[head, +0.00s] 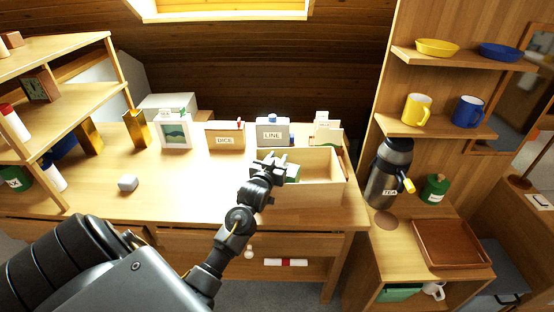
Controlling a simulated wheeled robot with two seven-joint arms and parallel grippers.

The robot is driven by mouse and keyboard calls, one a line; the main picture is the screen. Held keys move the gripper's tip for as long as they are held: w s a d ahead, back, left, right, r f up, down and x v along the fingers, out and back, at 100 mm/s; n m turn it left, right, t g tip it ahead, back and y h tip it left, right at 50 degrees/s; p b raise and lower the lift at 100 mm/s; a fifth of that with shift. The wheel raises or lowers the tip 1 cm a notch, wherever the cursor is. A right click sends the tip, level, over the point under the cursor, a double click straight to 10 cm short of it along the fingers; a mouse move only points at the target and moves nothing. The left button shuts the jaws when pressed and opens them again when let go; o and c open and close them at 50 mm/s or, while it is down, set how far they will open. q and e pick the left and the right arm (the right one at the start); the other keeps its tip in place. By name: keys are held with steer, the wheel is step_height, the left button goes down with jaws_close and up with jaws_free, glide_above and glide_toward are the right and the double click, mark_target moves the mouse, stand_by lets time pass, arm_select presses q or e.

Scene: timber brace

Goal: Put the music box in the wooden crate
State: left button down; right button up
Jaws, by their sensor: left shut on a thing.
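The wooden crate (315,192) stands open-topped at the right end of the wooden table. My right gripper is not in view.
A tea flask (388,172) stands right of the table, below shelves with mugs.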

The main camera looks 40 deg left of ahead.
arm_select(q)
steer(key=c, duration=1)
jaws_free()
steer(key=b+v, duration=0.1)
steer(key=v, duration=1.1)
